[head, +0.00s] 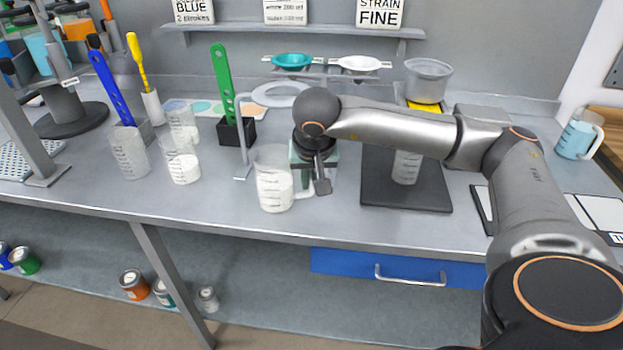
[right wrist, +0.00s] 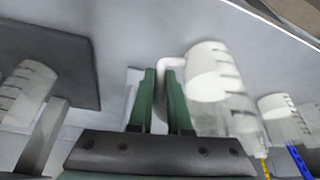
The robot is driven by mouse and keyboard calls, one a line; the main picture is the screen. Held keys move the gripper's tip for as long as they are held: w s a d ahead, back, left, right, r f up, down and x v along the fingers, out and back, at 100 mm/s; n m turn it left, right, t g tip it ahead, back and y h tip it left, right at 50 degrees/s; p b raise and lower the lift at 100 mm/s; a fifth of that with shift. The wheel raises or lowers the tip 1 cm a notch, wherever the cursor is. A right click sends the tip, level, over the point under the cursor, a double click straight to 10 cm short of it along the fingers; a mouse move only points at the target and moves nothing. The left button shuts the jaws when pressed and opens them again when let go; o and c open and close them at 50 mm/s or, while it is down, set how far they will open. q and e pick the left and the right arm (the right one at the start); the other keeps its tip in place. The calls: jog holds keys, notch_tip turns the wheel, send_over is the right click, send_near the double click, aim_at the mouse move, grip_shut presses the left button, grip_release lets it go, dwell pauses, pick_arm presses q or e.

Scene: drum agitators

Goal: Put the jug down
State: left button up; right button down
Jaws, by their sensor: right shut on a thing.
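A clear graduated jug (head: 274,190) with white liquid in it stands upright at the front middle of the bench (head: 330,225). My right gripper (head: 312,172) is at its right side, shut on the jug's handle. In the right wrist view the green fingers (right wrist: 160,105) close around the white handle (right wrist: 168,64), and the jug (right wrist: 210,75) is beside them. Its base is at or just above the bench top; I cannot tell whether it touches. My left gripper is not in view.
A dark pad (head: 430,195) with a beaker (head: 406,167) lies to the right. Two beakers (head: 128,153) (head: 181,160) stand left, near a black holder (head: 236,132) with a green spatula (head: 221,80). Another jug (head: 578,136) stands far right. Bench between the left beakers and held jug is clear.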

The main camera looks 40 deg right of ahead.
jog(key=shift+f, duration=0.2)
jog(key=c, duration=0.9)
grip_release()
jog(key=shift+r, duration=0.1)
jog(key=shift+o, duration=0.2)
